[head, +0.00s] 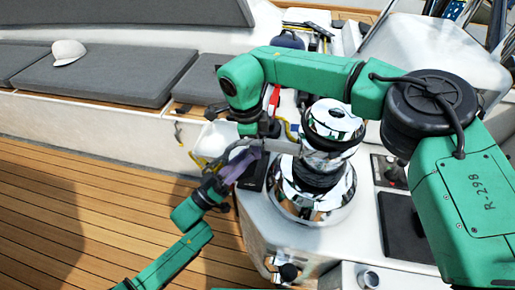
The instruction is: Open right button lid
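A dark panel with small red and green parts (389,172) lies on the white deck right of the chrome winch (318,190). A second dark panel (254,172) lies left of the winch, partly covered. I cannot tell which has the right button lid, or whether that lid is open. My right arm reaches across above the winch, and its gripper (262,128) points down left of the winch top. My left gripper (224,172) is low on the left, beside a purple-grey piece (244,166) and the left panel. The fingers of both grippers are too small and overlapped to read.
A silver winch arm (268,146) sticks out left from the winch near both grippers. A dark square plate (407,228) lies at the right. A grey bench (110,75) holds a white cap (68,51). The wooden floor (90,205) at the left is clear.

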